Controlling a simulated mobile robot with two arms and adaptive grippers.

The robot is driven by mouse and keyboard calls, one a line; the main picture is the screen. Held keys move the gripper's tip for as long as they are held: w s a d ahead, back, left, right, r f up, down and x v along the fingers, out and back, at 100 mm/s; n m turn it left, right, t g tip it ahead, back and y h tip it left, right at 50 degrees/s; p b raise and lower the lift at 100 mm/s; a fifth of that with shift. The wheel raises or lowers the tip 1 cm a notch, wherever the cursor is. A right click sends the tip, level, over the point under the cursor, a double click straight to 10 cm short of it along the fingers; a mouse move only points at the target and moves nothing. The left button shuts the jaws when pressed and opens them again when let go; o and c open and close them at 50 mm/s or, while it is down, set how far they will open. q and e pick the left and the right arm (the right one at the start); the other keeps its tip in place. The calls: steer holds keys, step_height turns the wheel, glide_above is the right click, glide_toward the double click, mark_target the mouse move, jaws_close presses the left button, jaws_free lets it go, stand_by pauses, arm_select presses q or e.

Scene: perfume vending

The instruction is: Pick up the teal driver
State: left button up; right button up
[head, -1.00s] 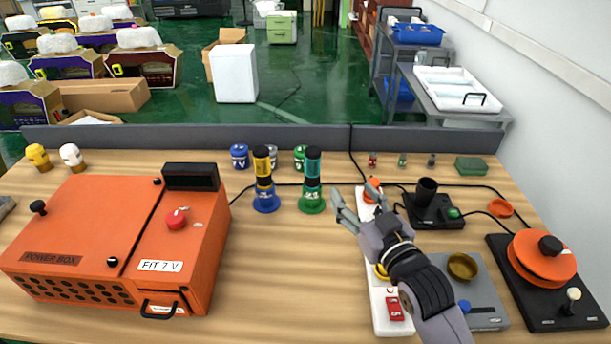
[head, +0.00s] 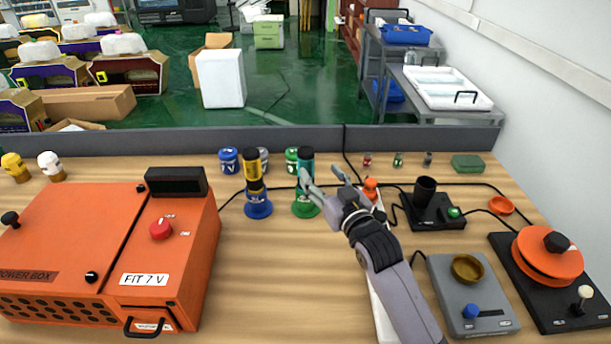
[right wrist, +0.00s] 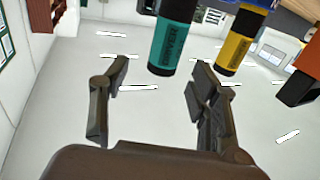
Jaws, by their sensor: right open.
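The teal driver (head: 306,164) stands upright in a green stand (head: 306,208) on the table. Its teal handle with a black end also shows in the right wrist view (right wrist: 174,40), upside down at the top. My right gripper (head: 322,175) is open, with its fingers pointing toward the teal driver from the right; one finger partly covers the handle in the head view. In the right wrist view the driver's end appears between the open fingers (right wrist: 160,72), nearer the right one. I cannot tell whether a finger touches it. My left gripper is not in view.
A yellow driver (head: 253,172) in a blue stand is close left of the teal one. The orange power box (head: 190,250) fills the left side. A black holder (head: 425,190) and a grey device (head: 450,300) are on the right. The table's middle front is clear.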

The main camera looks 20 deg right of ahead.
mark_target(309, 162)
steer(key=w, duration=0.2)
steer(key=shift+w+a+r, duration=0.1)
steer(key=shift+w+a, duration=0.05)
steer(key=shift+w, duration=0.15)
steer(key=w, duration=0.2)
steer(key=w+a+p, duration=0.1)
steer(key=w, duration=0.1)
steer(key=shift+a+r, duration=0.1)
steer(key=shift+w+p, duration=0.3)
steer(key=shift+w, duration=0.25)
steer(key=shift+s, duration=0.1)
steer(key=shift+c, duration=0.2)
steer(key=c, duration=1.2)
